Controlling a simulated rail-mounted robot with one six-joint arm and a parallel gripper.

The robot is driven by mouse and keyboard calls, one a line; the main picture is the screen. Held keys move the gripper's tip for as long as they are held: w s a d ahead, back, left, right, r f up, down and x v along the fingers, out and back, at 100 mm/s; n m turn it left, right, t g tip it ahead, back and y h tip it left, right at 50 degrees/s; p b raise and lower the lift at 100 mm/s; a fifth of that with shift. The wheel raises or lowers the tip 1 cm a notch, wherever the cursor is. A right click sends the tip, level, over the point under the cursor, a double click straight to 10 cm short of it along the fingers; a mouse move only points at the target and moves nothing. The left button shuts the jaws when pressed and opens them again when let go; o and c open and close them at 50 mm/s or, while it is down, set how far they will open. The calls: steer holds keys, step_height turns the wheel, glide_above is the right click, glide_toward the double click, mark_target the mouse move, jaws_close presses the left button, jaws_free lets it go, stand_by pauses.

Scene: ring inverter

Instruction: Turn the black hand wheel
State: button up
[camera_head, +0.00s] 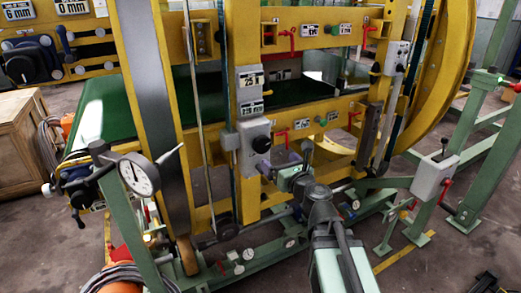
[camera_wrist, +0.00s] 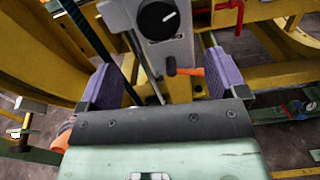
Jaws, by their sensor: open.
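A round black knob with a white mark, which looks like the black hand wheel (camera_head: 261,144), sits on the front of a grey box on the yellow frame. It also shows at the top of the wrist view (camera_wrist: 157,20). My gripper (camera_head: 284,160) is just below and right of it in the head view. In the wrist view my gripper (camera_wrist: 161,78) has its two purple-padded fingers wide apart with nothing held. The knob lies beyond the fingertips, apart from them. A small dark-and-orange handle (camera_wrist: 186,70) shows between the fingers below the knob.
Yellow uprights (camera_head: 227,110) and small red levers (camera_head: 280,134) stand close around. A dial gauge (camera_head: 138,175) is at left. A grey box with a lever (camera_head: 434,178) is at right.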

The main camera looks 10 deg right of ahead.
mark_target(264, 147)
steer(key=x, duration=1.1)
steer(key=shift+a, duration=0.15)
steer(key=shift+s, duration=0.15)
steer(key=c, duration=0.9)
